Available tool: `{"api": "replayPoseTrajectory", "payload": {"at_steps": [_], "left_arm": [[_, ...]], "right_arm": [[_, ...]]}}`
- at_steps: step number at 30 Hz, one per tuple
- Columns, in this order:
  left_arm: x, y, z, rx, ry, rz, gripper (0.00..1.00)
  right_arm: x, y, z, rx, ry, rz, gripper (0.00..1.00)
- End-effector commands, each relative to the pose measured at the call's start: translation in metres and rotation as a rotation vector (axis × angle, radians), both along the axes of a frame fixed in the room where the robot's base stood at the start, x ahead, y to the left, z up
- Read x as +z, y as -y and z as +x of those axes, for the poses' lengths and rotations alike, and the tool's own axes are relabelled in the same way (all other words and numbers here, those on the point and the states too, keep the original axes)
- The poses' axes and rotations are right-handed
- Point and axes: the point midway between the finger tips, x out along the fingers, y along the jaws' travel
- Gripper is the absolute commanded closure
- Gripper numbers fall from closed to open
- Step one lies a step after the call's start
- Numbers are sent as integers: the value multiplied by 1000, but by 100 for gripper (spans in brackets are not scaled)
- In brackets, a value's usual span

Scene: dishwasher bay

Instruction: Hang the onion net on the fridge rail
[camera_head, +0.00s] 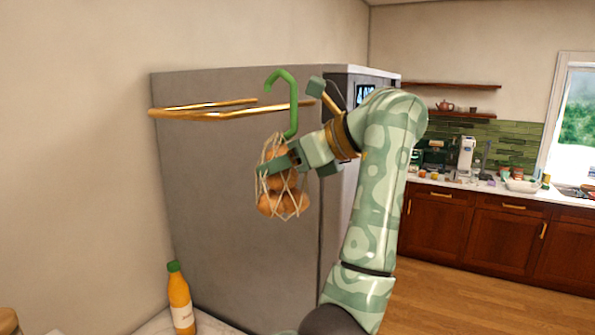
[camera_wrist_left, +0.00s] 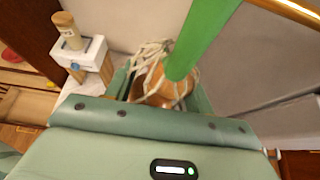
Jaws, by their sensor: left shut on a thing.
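The onion net (camera_head: 283,203) is a pale mesh bag of brown onions with a green hook (camera_head: 291,105) rising above it. My left gripper (camera_head: 280,163) is shut on the upper part of the net, which hangs below the fingers. The hook's curved top stands above the golden fridge rail (camera_head: 215,111), in front of the fridge side in the picture; I cannot tell whether it touches the rail. In the left wrist view the onions (camera_wrist_left: 160,88) and the green hook (camera_wrist_left: 203,38) show between the fingers. My right gripper is not in view.
The rail juts from the grey fridge (camera_head: 240,190). An orange juice bottle (camera_head: 180,298) stands on the counter below, at the lower left. A kitchen counter with cabinets (camera_head: 470,220) lies far to the right. The space left of the net is clear.

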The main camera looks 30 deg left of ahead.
Motion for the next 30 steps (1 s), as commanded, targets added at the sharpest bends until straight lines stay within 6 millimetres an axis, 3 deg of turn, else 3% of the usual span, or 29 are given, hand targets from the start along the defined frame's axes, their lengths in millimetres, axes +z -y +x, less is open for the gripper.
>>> {"api": "replayPoseTrajectory", "payload": {"at_steps": [12, 21, 30], "left_arm": [[0, -39, -5, 2, 1, 3, 86], [-29, -37, -4, -1, -1, 1, 86], [-38, -37, -4, 0, 1, 1, 86]], "right_arm": [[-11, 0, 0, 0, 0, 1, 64], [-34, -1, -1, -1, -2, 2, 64], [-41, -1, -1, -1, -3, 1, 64]]}}
